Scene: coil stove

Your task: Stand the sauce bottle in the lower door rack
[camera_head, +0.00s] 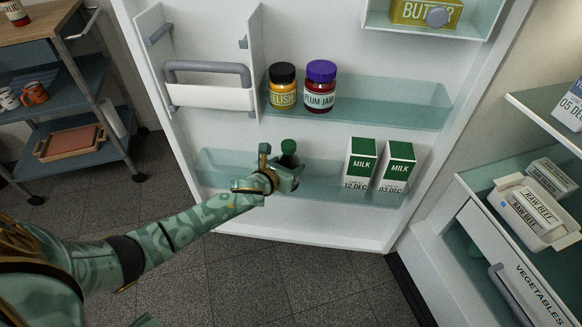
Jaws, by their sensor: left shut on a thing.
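The sauce bottle (288,147) shows a green cap and a bit of dark body. My left gripper (284,175) is shut on it and hides most of its lower part. The bottle looks about upright at the lower door rack (224,166), a clear greenish shelf on the open fridge door. Whether its base rests on the rack floor cannot be told. My right gripper is not in view.
Two milk cartons (359,165) (397,168) stand at the right of the lower rack. A relish jar (282,88) and a plum jam jar (320,88) stand on the rack above. The rack's left part is clear.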

